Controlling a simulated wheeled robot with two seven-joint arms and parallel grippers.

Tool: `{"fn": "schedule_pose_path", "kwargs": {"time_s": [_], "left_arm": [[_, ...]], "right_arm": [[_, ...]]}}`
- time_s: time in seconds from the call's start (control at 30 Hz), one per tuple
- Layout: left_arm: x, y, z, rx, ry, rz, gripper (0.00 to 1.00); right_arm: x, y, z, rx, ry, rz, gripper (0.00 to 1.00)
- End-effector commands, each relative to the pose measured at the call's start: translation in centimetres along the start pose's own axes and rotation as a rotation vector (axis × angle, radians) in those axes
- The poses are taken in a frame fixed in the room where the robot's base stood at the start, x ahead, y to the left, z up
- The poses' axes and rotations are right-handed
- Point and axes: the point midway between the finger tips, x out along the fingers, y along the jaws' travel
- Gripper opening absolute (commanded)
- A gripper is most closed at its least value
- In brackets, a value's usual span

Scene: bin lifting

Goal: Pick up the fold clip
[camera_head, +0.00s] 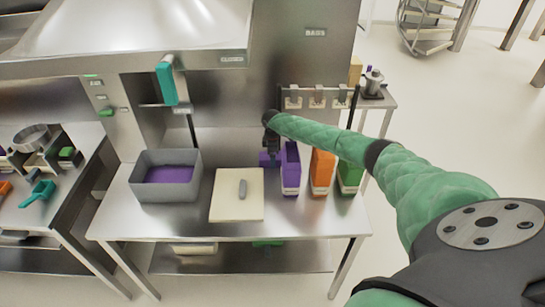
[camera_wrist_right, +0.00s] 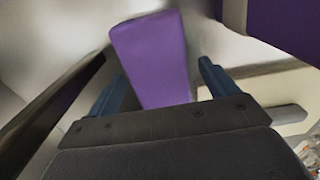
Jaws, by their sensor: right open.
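My right gripper (camera_head: 270,146) reaches over the back of the steel table, at the left of a tall purple box (camera_head: 291,168). Its two blue fingers (camera_wrist_right: 160,85) are open in the wrist view. A small purple piece (camera_head: 264,159) sits at the fingertips; in the wrist view this purple piece (camera_wrist_right: 152,60) shows between and beyond the fingers. I cannot tell whether the fingers touch it, or if it is the fold clip. A small grey piece (camera_head: 243,189) lies on a pale board. My left gripper is not in view.
A grey bin (camera_head: 165,196) with purple contents stands left of the pale board (camera_head: 225,212). An orange box (camera_head: 322,172) and a green box (camera_head: 349,177) stand right of the purple box. A rail with grey holders (camera_head: 317,97) is behind them. The table's front strip is clear.

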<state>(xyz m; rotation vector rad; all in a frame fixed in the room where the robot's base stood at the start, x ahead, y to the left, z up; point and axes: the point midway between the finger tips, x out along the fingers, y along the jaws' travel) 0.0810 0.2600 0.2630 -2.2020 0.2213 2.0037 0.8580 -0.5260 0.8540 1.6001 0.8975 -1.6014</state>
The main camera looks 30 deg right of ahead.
Motion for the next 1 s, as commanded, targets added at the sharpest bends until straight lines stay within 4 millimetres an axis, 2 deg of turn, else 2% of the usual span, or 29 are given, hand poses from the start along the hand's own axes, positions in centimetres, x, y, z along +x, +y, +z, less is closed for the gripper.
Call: {"fn": "schedule_pose_path", "kwargs": {"time_s": [0.17, 0.37, 0.6, 0.63, 0.7, 1.0], "left_arm": [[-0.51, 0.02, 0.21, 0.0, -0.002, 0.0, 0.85], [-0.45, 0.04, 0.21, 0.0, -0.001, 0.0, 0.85], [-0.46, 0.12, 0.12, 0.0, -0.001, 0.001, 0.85], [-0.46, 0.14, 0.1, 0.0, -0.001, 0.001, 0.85], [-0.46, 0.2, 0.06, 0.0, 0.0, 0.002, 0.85], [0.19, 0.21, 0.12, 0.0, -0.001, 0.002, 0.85]], "right_arm": [[0.85, 0.05, 0.07, 0.002, 0.0, 0.001, 0.85], [0.94, 0.05, 0.06, 0.001, 0.0, 0.001, 0.85], [0.91, 0.05, 0.06, 0.001, 0.0, 0.001, 0.4], [0.91, 0.05, 0.05, 0.001, 0.0, 0.001, 0.37], [0.91, 0.06, 0.05, 0.001, 0.0, 0.001, 0.33], [0.29, 0.08, 0.03, 0.0, 0.001, 0.001, 0.33]]}}
